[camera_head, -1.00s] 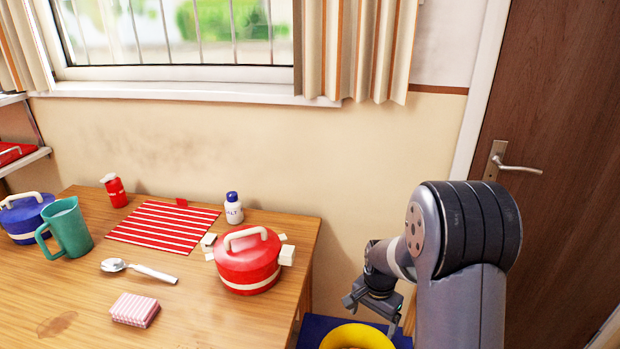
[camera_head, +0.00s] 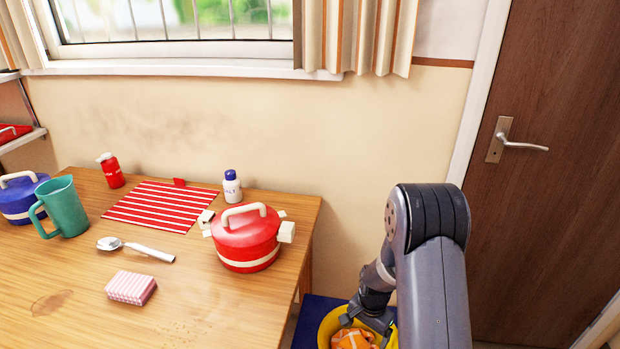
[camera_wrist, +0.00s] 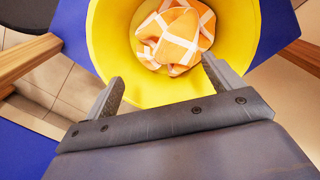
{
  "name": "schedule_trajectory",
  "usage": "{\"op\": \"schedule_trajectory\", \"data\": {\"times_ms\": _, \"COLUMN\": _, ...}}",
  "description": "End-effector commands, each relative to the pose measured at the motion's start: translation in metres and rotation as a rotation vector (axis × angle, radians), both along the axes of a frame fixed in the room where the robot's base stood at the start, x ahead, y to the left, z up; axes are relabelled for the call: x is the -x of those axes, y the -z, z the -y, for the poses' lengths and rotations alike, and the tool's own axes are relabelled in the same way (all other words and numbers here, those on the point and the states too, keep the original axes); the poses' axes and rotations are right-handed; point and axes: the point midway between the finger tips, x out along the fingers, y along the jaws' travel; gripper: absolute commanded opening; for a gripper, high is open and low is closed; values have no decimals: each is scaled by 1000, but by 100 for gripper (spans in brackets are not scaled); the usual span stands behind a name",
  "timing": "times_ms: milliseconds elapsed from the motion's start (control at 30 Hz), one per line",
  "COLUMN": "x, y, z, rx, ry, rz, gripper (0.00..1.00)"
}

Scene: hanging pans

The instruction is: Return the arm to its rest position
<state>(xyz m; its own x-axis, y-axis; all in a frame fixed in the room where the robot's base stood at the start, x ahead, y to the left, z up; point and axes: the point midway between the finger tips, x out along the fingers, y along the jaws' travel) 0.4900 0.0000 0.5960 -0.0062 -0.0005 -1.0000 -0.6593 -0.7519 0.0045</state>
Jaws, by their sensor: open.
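My gripper (camera_wrist: 160,90) is open and empty in the wrist view, its two fingers wide apart over the near rim of a yellow bucket (camera_wrist: 110,45). An orange and white checked cloth (camera_wrist: 178,38) lies crumpled inside the bucket. In the head view my arm reaches down at the right of the table, and its end is partly hidden near the bucket (camera_head: 330,322). The cloth also shows there (camera_head: 352,339), low in the frame.
The wooden table (camera_head: 200,300) stands left of my arm, with a red pot (camera_head: 246,240) near its right edge. The brown door (camera_head: 545,220) is at the right. A blue mat (camera_head: 308,325) lies under the bucket.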

Motion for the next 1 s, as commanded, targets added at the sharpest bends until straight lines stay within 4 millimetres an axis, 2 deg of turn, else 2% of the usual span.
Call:
{"op": "schedule_trajectory", "data": {"times_ms": 33, "x": -2, "y": -23, "z": 0, "rx": 0, "ry": 0, "rz": 8, "gripper": 87}}
{"op": "schedule_trajectory", "data": {"times_ms": 200, "x": -2, "y": -53, "z": 0, "rx": 0, "ry": 0, "rz": 6, "gripper": 87}}
{"op": "schedule_trajectory", "data": {"times_ms": 1000, "x": 2, "y": -161, "z": 0, "rx": -1, "ry": -263, "rz": 5, "gripper": 87}}
